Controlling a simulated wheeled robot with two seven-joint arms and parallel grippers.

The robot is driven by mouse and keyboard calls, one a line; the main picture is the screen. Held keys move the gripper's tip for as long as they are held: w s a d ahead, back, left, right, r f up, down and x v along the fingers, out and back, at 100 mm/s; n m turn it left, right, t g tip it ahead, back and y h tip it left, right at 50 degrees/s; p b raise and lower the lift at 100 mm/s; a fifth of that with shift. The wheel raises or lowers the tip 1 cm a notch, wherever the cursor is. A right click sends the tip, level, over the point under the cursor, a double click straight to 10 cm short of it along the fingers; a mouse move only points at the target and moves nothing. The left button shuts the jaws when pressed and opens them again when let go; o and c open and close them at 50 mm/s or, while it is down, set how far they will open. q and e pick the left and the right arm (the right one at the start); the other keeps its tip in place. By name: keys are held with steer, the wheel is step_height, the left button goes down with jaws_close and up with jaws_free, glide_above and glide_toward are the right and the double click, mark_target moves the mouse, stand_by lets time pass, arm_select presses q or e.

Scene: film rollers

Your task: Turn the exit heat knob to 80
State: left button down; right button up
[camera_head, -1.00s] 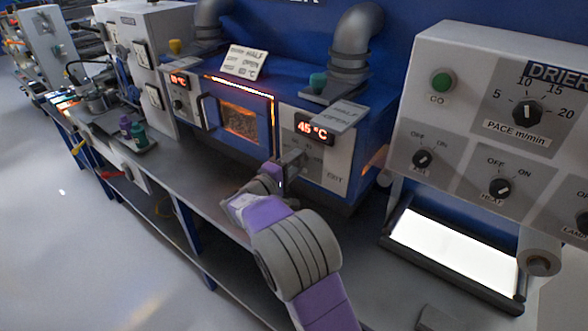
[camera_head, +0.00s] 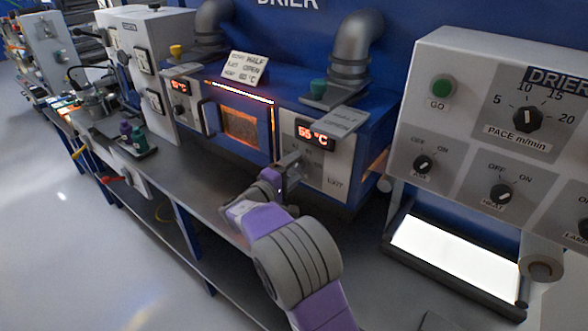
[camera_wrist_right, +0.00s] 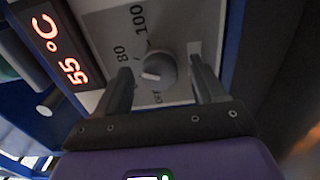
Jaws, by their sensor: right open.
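The exit heat knob (camera_wrist_right: 158,68) is a small round grey knob on the light exit panel (camera_head: 330,172). In the right wrist view the labels 80, 100 and OFF stand around it, and a pale mark shows on its face. The red display (camera_wrist_right: 62,45) beside it reads 55 °C; it also shows in the head view (camera_head: 315,136). My right gripper (camera_head: 290,162) is at the panel, its open fingers on either side of the knob; whether they touch it I cannot tell. In the head view the gripper hides the knob. My left gripper is not in view.
The drier's glowing window (camera_head: 240,127) and its door handle (camera_head: 207,117) are left of my right gripper. A control panel (camera_head: 440,110) with several knobs stands to the right, above a bright light table (camera_head: 455,250). A small card (camera_head: 245,67) stands on the drier.

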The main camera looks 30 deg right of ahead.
steer(key=p+v, duration=0.1)
steer(key=v, duration=0.6)
stand_by(0.4)
